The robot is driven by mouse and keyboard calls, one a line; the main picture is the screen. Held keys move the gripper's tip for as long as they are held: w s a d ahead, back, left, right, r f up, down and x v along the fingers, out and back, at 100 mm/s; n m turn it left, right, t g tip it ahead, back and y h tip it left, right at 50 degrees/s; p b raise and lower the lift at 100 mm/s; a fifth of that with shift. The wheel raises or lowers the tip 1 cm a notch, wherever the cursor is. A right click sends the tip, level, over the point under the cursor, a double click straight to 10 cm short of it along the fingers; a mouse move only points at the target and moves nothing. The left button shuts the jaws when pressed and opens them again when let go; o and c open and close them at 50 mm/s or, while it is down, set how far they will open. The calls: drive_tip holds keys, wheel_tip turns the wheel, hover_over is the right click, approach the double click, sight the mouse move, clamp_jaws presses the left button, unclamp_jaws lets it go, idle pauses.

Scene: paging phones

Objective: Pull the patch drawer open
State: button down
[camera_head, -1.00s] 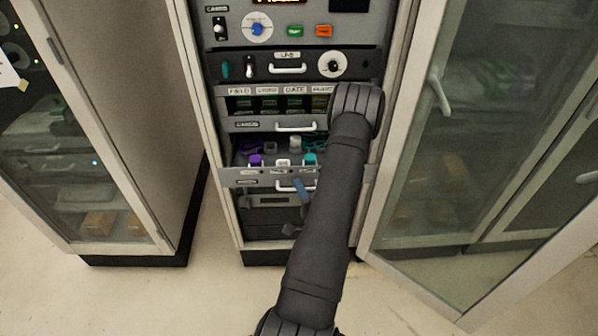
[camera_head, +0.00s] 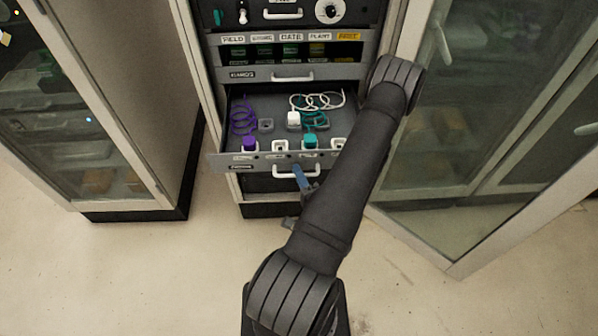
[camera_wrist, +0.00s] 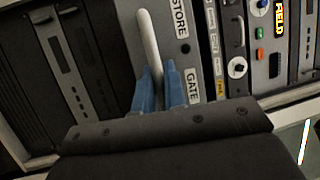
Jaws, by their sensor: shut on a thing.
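The patch drawer (camera_head: 232,161) is pulled well out of the rack, with its inside showing in the head view. Its white bar handle (camera_head: 284,174) is on the front panel; it also shows in the wrist view (camera_wrist: 148,38). My gripper (camera_head: 300,178) has its blue fingers at this handle. In the wrist view my gripper (camera_wrist: 160,90) has one blue finger on each side of the handle, shut on it. Inside the drawer are a purple coiled cord (camera_head: 242,116), a white coiled cord (camera_head: 318,101), a teal coiled cord (camera_head: 314,121) and several plugs and sockets.
Above is a closed cards drawer (camera_head: 292,77) under a row of labelled slots. A glass cabinet door (camera_head: 440,150) stands at the right, close to my arm. Another glass-fronted cabinet (camera_head: 90,130) is at the left. The floor in front is clear.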

drive_tip(key=c, duration=1.8)
unclamp_jaws()
